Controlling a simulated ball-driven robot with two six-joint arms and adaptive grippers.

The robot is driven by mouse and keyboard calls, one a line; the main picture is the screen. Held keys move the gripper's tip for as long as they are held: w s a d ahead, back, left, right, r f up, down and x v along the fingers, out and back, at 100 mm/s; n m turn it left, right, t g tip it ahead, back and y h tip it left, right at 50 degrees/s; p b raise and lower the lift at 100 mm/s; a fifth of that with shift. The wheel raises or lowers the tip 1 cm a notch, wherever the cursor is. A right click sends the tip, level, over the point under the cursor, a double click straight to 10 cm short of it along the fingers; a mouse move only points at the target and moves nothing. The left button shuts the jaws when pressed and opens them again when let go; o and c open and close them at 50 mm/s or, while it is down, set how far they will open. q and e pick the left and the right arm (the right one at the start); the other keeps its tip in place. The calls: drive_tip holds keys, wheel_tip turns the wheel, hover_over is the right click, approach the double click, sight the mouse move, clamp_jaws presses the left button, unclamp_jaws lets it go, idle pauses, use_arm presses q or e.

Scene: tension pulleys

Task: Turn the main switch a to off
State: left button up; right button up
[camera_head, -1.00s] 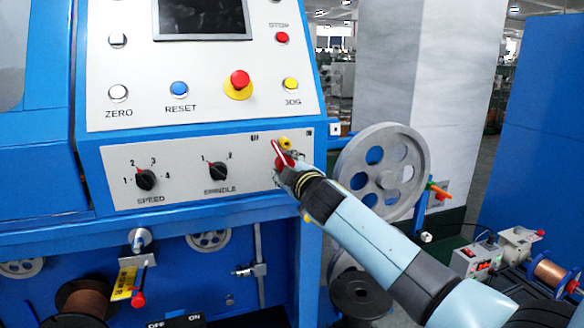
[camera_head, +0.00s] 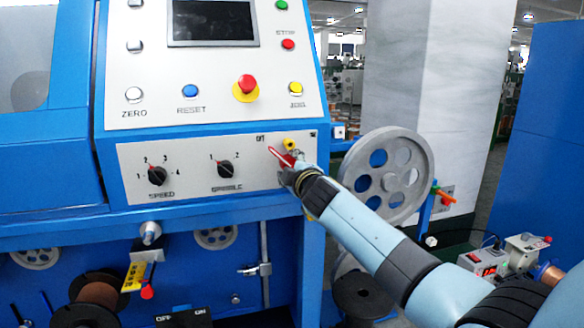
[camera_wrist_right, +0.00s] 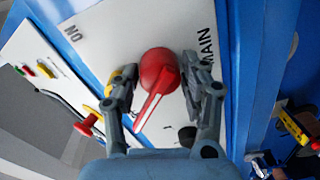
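The main switch, a red knob with a white-striped red handle (camera_head: 280,155), is at the right of the lower control panel (camera_head: 134,157). In the head view its handle slants up-left, its tip below the OFF label (camera_head: 260,138). The right wrist view shows the round red knob (camera_wrist_right: 159,72) and its handle, with the word MAIN beside it. My right gripper (camera_head: 291,172) is at the switch; in the wrist view its two fingers (camera_wrist_right: 163,80) stand apart, one on each side of the knob, with small gaps visible. My left gripper is not in view.
A yellow button (camera_head: 290,144) sits close to the switch. SPEED (camera_head: 157,175) and SPINDLE (camera_head: 225,168) knobs are to the left. A red emergency button (camera_head: 246,84) is above. A large grey pulley wheel (camera_head: 410,194) stands right of the panel, beside my right arm.

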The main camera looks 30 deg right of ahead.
drive_tip(key=o, duration=0.3)
drive_tip(key=v, duration=0.8)
drive_tip(key=shift+f, duration=0.1)
idle(0.4)
